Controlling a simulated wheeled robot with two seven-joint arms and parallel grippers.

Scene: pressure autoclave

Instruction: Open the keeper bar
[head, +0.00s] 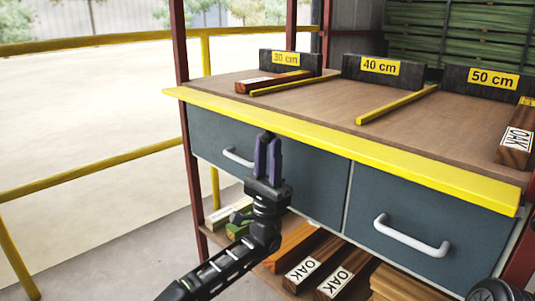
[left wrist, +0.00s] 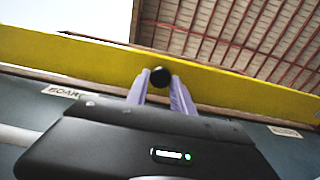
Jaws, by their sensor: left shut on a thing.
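A long yellow bar (head: 345,143) runs along the front edge of the bench top; it looks like the keeper bar, though no label on it can be read. It also crosses the left wrist view (left wrist: 240,90). My left gripper (head: 268,145), with purple fingers, points up in front of the bar's left part. In the left wrist view its fingers (left wrist: 160,88) are shut on a small dark round knob (left wrist: 160,76) in front of the yellow bar. How the knob is fixed to the bar is hidden. My right gripper is not in view.
Blue-grey drawers with white handles (head: 412,236) sit below the bar. On the bench top are wood pieces (head: 273,82), yellow strips (head: 397,104) and length signs (head: 380,67). Oak beams (head: 342,283) lie on the shelf below. Yellow railings (head: 95,165) stand at left.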

